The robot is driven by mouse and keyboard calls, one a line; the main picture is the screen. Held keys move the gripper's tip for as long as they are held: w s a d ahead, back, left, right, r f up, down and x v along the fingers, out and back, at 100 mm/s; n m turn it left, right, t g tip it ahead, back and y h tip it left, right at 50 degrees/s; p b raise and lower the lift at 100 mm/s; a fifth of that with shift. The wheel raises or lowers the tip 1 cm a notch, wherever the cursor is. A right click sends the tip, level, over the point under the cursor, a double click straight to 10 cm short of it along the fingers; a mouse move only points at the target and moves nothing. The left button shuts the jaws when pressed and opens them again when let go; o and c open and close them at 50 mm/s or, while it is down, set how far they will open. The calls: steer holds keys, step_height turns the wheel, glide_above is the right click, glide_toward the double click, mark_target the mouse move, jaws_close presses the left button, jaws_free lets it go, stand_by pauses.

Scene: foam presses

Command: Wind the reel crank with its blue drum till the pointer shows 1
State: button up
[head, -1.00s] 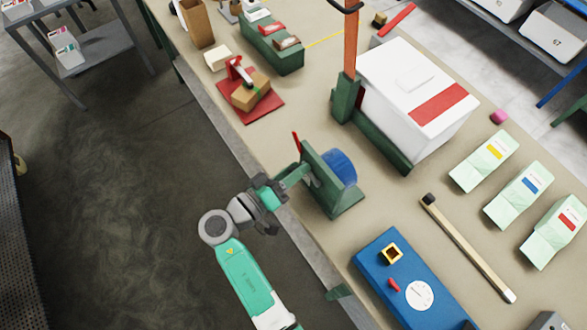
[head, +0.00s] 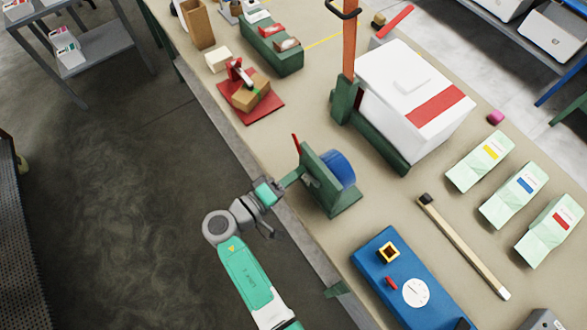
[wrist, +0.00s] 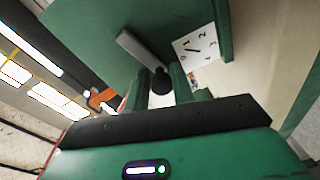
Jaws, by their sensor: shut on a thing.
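The reel's blue drum (head: 340,167) sits on the right side of its green stand (head: 325,198) near the bench's front edge. My gripper (head: 290,180) is at the stand's left side, on the crank. In the wrist view, the grey crank arm (wrist: 140,46) slants down to a dark round knob (wrist: 160,80). My gripper's green fingers (wrist: 157,88) are shut on this knob.
A red upright piece (head: 296,146) stands beside the reel stand. A white box (head: 400,80) in a green frame is behind it. A blue panel (head: 372,262) lies in front, and a long wooden bar (head: 465,250) to the right.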

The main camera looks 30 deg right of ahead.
mark_target(322, 197)
steer(key=n, duration=0.1)
steer(key=f+n+p, duration=0.1)
steer(key=n, duration=0.1)
steer(key=s+n+p, duration=0.1)
steer(key=shift+f, duration=0.35)
steer(key=n+p, duration=0.1)
steer(key=s+f+n+g+p, duration=0.1)
steer(key=n, duration=0.1)
steer(key=n+p, duration=0.1)
steer(key=n, duration=0.1)
steer(key=shift+s+d+f, duration=0.2)
steer(key=shift+s+f, duration=0.05)
steer(key=shift+s, duration=0.1)
steer(key=s+n+p, duration=0.1)
steer(key=n+p, duration=0.1)
steer(key=s+n+g+p, duration=0.1)
steer(key=n, duration=0.2)
steer(key=shift+s+d+f+p, duration=0.1)
steer(key=shift+d+f+p, duration=0.1)
steer(key=shift+p, duration=0.2)
steer(key=shift+s+r+n+g+p, duration=0.1)
steer(key=shift+s+n+g+p, duration=0.1)
steer(key=shift+s+n+p, duration=0.45)
steer(key=shift+s+n+g+p, duration=0.2)
steer(key=shift+n+p, duration=0.15)
steer(key=shift+n, duration=0.6)
steer(key=o, duration=0.9)
steer(key=a, duration=0.7)
steer(key=shift+s+a+r, duration=0.35)
